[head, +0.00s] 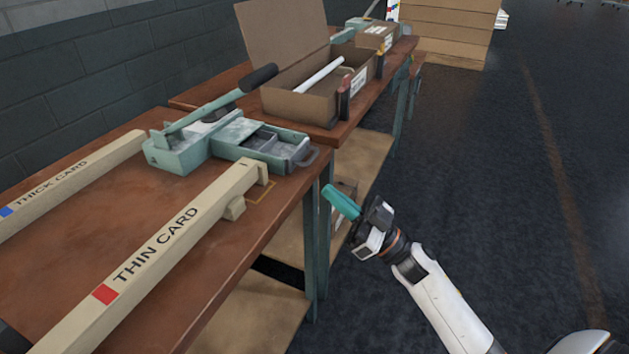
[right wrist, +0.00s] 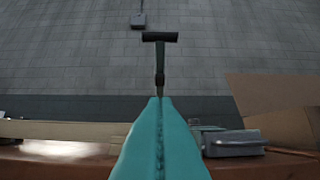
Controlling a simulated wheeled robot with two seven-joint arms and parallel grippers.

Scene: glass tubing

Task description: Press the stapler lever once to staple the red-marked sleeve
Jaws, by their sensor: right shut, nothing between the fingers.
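The stapler (head: 180,152) is a teal machine on the brown workbench. Its lever (head: 205,110) slants up to a black grip (head: 258,78). In the right wrist view the black grip (right wrist: 160,37) shows as a crossbar on a dark post, beyond my fingertips. The red-marked sleeve (head: 185,230), lettered THIN CARD, is a long beige bar lying on the bench, its far end near the stapler's open tray (head: 265,142). My right gripper (head: 328,190) is shut and empty, apart from the stapler, off the bench's right edge; its teal fingers (right wrist: 160,100) meet. My left gripper is out of view.
A blue-marked THICK CARD sleeve (head: 75,180) lies to the left. An open cardboard box (head: 300,105) with a white roll stands on the bench behind. A lower shelf (head: 250,312) is under the bench. The floor to the right is clear.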

